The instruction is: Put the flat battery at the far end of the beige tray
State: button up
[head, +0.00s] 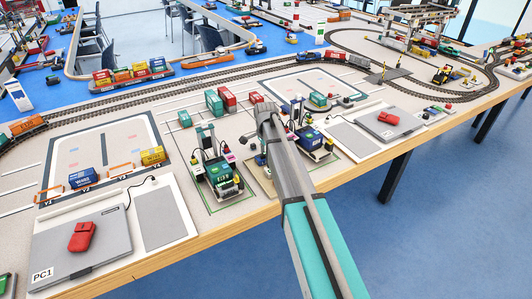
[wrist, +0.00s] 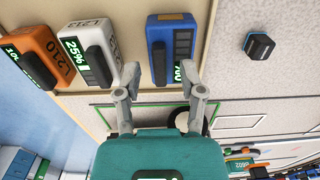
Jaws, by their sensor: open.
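In the wrist view, three batteries lie in a row on the beige tray (wrist: 128,22): an orange one (wrist: 38,45), a white one (wrist: 78,30) whose display reads 25%, and a blue one (wrist: 160,22) at the right. Each has a black handle. The orange and blue displays are only partly readable, so I cannot tell for certain which is flat. My gripper (wrist: 161,72) is open and empty, its fingertips on either side of the blue battery's near end in the picture; I cannot tell its height. In the head view, my arm hides most of the tray (head: 258,186).
A green vehicle (head: 222,180) stands left of my arm and a blue one (head: 308,140) right of it, close by. Laptops (head: 80,250) with red items lie towards both sides. Railway track (head: 180,92) runs behind. A small dark block (wrist: 258,46) lies right of the tray.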

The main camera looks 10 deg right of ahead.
notch_tip(320, 180, up, 12)
jog(key=p, duration=1.1)
jog(key=shift+f, duration=0.15)
jog(key=shift+s, duration=0.1)
dwell(0.5)
jog(key=s+n, duration=1.4)
jog(key=s, duration=1.4)
